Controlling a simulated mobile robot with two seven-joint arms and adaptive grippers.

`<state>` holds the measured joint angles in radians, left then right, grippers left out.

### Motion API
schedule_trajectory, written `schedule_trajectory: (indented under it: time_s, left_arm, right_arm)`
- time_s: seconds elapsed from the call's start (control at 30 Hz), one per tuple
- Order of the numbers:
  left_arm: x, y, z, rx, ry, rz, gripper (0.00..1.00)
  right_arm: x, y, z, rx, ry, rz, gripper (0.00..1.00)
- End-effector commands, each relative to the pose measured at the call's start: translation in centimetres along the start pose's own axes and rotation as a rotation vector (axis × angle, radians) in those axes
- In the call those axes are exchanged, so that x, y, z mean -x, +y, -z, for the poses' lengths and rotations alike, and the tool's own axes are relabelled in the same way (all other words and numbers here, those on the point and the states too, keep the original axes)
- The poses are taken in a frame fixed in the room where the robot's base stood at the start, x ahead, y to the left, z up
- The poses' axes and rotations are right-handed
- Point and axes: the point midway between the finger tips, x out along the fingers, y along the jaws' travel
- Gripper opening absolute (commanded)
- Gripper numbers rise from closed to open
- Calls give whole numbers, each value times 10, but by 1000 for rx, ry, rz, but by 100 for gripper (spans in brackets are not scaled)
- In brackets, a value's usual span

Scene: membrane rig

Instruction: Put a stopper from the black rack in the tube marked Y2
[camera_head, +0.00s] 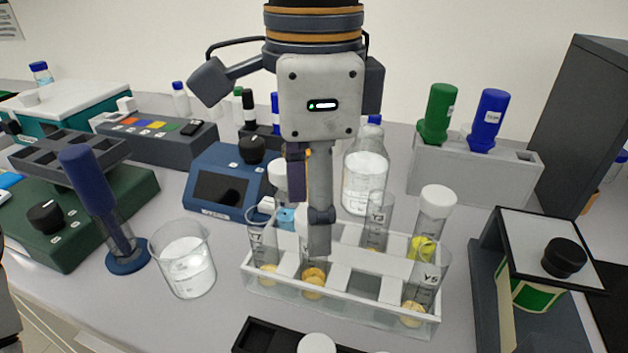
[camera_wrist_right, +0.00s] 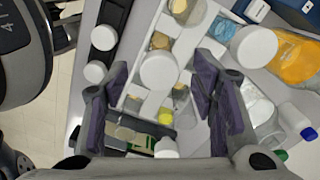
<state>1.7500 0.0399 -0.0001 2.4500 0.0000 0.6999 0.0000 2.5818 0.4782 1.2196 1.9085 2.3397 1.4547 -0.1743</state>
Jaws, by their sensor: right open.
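My right gripper (camera_head: 310,235) points down over the clear tube rack (camera_head: 340,308); it is open, and its purple-padded fingers (camera_wrist_right: 168,98) show in the wrist view with nothing held. A white-stoppered tube stands below and between the fingers; its stopper (camera_wrist_right: 158,70) shows in the wrist view. Open tubes marked Y7 (camera_head: 262,240), Y3 (camera_head: 377,215) and Y5 (camera_head: 425,278) stand in the rack. A white-stoppered tube (camera_head: 437,202) stands at the rack's right. I cannot read a Y2 mark. The black rack (camera_head: 262,337) at the front holds white stoppers (camera_head: 317,344), also seen in the wrist view (camera_wrist_right: 103,37).
A beaker (camera_head: 185,262) and a blue-handled tool (camera_head: 88,180) stand left of the tube rack. A blue display box (camera_head: 222,180) and a clear bottle (camera_head: 366,175) are behind it. A grey holder with green and blue bottles (camera_head: 475,170) stands at back right.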

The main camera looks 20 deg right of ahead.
Motion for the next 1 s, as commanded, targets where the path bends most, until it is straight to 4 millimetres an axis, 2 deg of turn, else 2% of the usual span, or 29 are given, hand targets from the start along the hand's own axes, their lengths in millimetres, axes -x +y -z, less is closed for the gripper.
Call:
schedule_trajectory:
  time_s: [0.17, 0.4, 0.6, 0.73, 1.0]
  left_arm:
    - [0, 0, 0, 0, 0, 0, 40]
    - [0, 0, 0, 0, 1, 0, 40]
    - [0, 0, 0, 0, 0, 0, 40]
    - [0, 0, 0, 0, 0, 0, 40]
    - [0, 0, 0, 0, 0, 0, 40]
  right_arm:
    - [10, -1, -1, -2, -2, 3, 52]
    - [73, 0, -1, -2, -3, 4, 52]
    - [111, 0, -1, -1, -2, 1, 52]
    - [120, 0, 0, 1, 0, 0, 52]
    - [120, 0, 0, 1, 0, 0, 52]
